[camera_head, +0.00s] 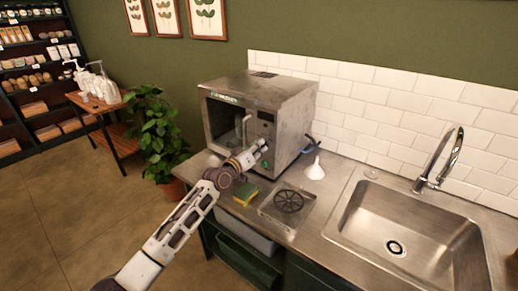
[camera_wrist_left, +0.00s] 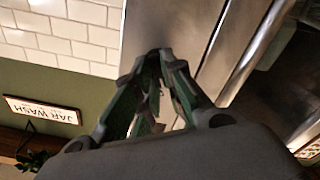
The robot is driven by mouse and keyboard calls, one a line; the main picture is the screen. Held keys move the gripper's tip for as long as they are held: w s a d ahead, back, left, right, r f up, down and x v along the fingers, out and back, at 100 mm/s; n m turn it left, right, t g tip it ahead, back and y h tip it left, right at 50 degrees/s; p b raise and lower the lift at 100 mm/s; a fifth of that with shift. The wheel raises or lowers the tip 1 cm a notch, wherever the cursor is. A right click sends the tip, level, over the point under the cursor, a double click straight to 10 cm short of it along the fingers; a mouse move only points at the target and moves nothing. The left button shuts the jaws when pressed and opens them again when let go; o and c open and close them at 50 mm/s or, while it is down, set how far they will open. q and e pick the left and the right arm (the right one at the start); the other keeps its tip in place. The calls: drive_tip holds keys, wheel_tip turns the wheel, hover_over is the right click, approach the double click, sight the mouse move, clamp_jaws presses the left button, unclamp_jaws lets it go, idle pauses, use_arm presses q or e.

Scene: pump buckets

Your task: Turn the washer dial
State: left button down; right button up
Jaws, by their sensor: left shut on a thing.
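The washer (camera_head: 286,98) is a steel box with a glass door (camera_head: 227,122) on the counter against the tiled wall. My left gripper (camera_head: 263,146) is at the control panel on the right of its front and covers the dial there. In the left wrist view the fingers (camera_wrist_left: 158,62) come together against the steel front. They are shut on the dial, which is mostly hidden between them. A green button (camera_head: 264,164) shows just below the gripper. My right gripper is not in view.
A yellow-green sponge (camera_head: 246,193) and a round drain grate (camera_head: 289,201) lie in front of the washer. A white funnel (camera_head: 315,170) stands to the right, then the sink (camera_head: 400,235) with its tap (camera_head: 440,160). A plant (camera_head: 155,130) stands left.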

use_arm(q)
drive_tip(key=n, duration=0.6)
drive_tip(key=shift+f+p, duration=0.15)
drive_tip(key=shift+p, duration=0.15)
drive_tip(key=c, duration=1.5)
unclamp_jaws()
drive_tip(key=shift+a, duration=0.1)
drive_tip(key=shift+s+a, duration=0.1)
drive_tip(key=shift+s, duration=0.05)
drive_tip(key=v, duration=1.1)
drive_tip(key=shift+s+a, duration=0.15)
drive_tip(key=shift+s, duration=0.1)
